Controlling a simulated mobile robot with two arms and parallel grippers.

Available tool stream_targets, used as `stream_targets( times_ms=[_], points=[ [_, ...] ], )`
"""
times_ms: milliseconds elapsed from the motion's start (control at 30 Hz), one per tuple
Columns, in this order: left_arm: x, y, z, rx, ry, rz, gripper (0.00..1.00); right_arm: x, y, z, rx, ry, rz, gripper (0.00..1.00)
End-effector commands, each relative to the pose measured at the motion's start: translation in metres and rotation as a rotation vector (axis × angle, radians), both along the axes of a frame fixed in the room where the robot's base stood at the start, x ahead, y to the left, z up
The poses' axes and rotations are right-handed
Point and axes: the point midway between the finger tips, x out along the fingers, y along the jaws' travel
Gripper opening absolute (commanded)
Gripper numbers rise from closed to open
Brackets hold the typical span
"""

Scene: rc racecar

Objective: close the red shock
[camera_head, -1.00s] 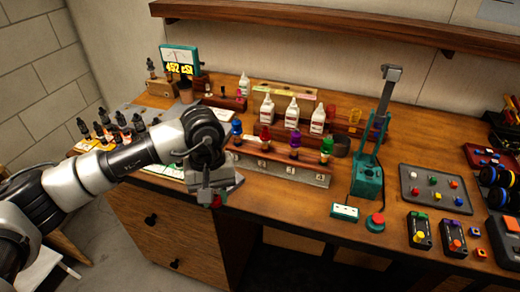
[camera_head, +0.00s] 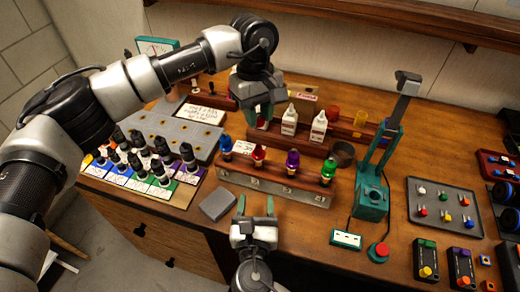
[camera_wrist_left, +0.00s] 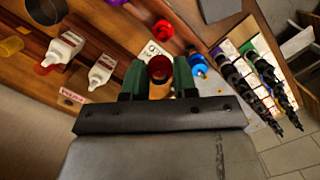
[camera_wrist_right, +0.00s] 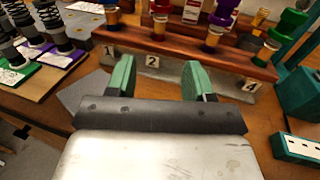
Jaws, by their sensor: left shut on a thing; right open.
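The red shock (camera_head: 258,156) stands upright in the front wooden rack (camera_head: 232,176), between a blue shock (camera_head: 225,144) and a purple shock (camera_head: 292,160). Its red top also shows in the left wrist view (camera_wrist_left: 163,31). My left gripper (camera_head: 264,112) is above the table behind the red shock, pointing down. It is shut on a small round red piece (camera_wrist_left: 159,70), seen between its fingers in the left wrist view. My right gripper (camera_head: 256,205) is open and empty in front of the rack. In the right wrist view its fingers (camera_wrist_right: 159,78) point at the rack's numbered front.
A green shock (camera_head: 328,170) stands at the rack's right end. White bottles (camera_head: 318,127) stand behind. Black shocks (camera_head: 160,165) stand on cards at left. A teal press (camera_head: 372,195) stands at right.

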Motion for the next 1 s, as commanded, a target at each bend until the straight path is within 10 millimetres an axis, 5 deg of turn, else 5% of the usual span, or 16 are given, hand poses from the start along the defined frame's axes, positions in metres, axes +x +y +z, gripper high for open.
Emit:
stream_targets(
  times_ms=[533, 1000],
  points=[
    [0.000, 0.000, 0.001, 0.000, 0.000, 0.000, 0.06, 0.008, 0.000, 0.002, -0.002, -0.004, -0.001, 0.52],
    [0.000, 0.000, 0.001, 0.000, 0.000, 0.000, 0.06, 0.091, -0.004, 0.001, -0.002, -0.004, 0.000, 0.52]
  ],
)
